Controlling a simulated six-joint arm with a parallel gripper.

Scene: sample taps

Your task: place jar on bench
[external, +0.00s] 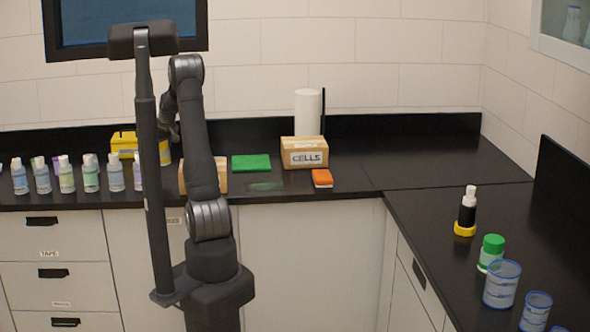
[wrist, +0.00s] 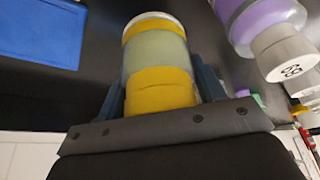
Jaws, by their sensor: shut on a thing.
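A yellow jar (wrist: 160,88) with a pale grey-green band and a whitish end is between the two fingers of my gripper (wrist: 157,78) in the wrist view. My gripper is shut on the jar, with one finger on each side. The dark bench top (wrist: 108,42) shows behind it; I cannot tell whether the jar touches it. In the external view, the black bench (external: 345,182) runs along the back wall and down the right side. There, my arm hides the gripper, and I cannot clearly make out the jar.
A purple bottle (wrist: 262,22) with a white cap lies close to the jar's right in the wrist view; a blue flat thing (wrist: 40,30) is at left. Externally, several bottles (external: 67,176) line the left bench. A CELLS box (external: 304,153) and green mat (external: 251,163) stand right of my arm.

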